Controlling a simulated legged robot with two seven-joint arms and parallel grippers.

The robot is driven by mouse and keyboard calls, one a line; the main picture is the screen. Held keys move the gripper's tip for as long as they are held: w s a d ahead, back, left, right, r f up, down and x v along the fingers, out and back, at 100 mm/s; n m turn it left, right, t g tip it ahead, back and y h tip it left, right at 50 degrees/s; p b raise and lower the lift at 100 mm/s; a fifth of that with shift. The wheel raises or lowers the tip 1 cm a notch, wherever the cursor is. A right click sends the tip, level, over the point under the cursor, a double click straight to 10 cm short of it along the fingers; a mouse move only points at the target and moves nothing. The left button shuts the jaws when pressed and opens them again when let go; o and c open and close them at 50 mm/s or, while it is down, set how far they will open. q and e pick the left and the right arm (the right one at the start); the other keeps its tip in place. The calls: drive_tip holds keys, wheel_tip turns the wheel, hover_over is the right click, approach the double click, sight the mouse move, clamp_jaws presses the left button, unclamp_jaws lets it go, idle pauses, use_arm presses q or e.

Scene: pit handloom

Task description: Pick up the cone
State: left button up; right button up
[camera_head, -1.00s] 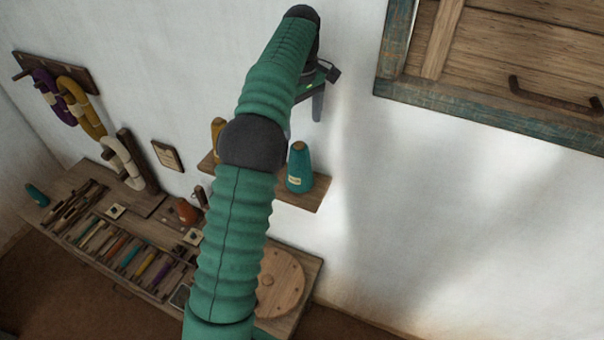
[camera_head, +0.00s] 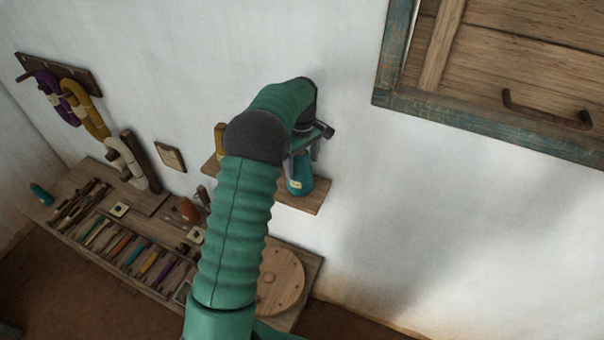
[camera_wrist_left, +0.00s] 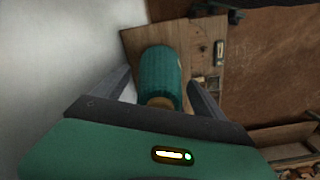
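A teal cone of yarn (camera_head: 300,183) stands on a small wooden wall shelf (camera_head: 302,199). In the left wrist view the cone (camera_wrist_left: 160,75) lies between the two fingers of my left gripper (camera_wrist_left: 160,82), with its brown tip nearest the palm. My left gripper (camera_head: 303,158) has come down over the top of the cone from above. Its fingers are spread, with a visible gap on each side of the cone in the wrist view. The gripper hides the cone's upper part in the head view. My right gripper is not in view.
A yellow cone (camera_head: 219,138) stands at the shelf's left end, partly behind my arm. A wooden cabinet (camera_head: 490,105) hangs at the upper right. A low bench (camera_head: 150,215) with tools stands below. Yarn hanks (camera_head: 88,112) hang on the left wall.

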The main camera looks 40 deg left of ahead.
use_arm(q)
drive_tip(key=shift+w+a, duration=0.1)
drive_tip(key=shift+a, duration=0.05)
drive_tip(key=c, duration=0.5)
drive_tip(key=shift+a+f, duration=0.1)
drive_tip(key=shift+a, duration=0.3)
drive_tip(key=c, duration=0.7)
drive_tip(key=shift+d, duration=0.15)
clamp_jaws()
